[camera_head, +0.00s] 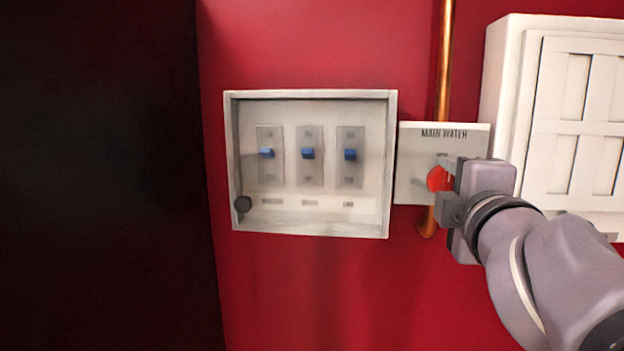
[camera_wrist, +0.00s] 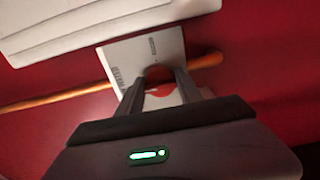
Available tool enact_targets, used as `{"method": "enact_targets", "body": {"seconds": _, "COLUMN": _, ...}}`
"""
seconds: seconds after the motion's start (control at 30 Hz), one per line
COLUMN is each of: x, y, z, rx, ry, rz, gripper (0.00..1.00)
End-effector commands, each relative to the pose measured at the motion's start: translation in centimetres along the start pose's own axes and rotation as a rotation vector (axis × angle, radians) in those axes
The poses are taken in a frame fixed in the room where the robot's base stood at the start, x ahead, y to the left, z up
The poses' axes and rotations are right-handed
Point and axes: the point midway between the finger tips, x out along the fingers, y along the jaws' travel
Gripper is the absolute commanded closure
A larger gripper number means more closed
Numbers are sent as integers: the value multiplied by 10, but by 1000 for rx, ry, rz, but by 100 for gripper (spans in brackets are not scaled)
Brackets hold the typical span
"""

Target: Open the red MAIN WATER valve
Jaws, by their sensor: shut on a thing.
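The red MAIN WATER valve (camera_head: 436,179) sits on a white plate (camera_head: 414,160) labelled MAIN WATER, on the red wall. My gripper (camera_head: 447,186) is at the valve, with its fingers on either side of it, shut on it. The gripper hides the valve's right part in the head view. In the wrist view the fingers (camera_wrist: 159,92) reach to the plate (camera_wrist: 128,62), and red of the valve (camera_wrist: 160,88) shows between them. The valve handle's exact angle cannot be told.
A copper pipe (camera_head: 444,60) runs vertically behind the plate. A white shuttered cabinet (camera_head: 512,90) stands out at right, close to my arm.

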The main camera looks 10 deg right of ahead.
Motion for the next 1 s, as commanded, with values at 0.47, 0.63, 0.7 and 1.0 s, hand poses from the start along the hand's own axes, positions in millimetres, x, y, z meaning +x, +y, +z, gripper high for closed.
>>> {"method": "enact_targets", "body": {"seconds": 0.47, "x": 0, "y": 2, "z": 0, "rx": -20, "ry": 0, "rz": 3, "gripper": 98}}
{"method": "enact_targets", "body": {"seconds": 0.63, "x": 0, "y": 2, "z": 0, "rx": -20, "ry": 0, "rz": 3, "gripper": 38}}
{"method": "enact_targets", "body": {"seconds": 0.7, "x": 0, "y": 1, "z": 0, "rx": -19, "ry": 0, "rz": 2, "gripper": 36}}
{"method": "enact_targets", "body": {"seconds": 1.0, "x": 0, "y": 0, "z": 0, "rx": -18, "ry": 0, "rz": 1, "gripper": 36}}
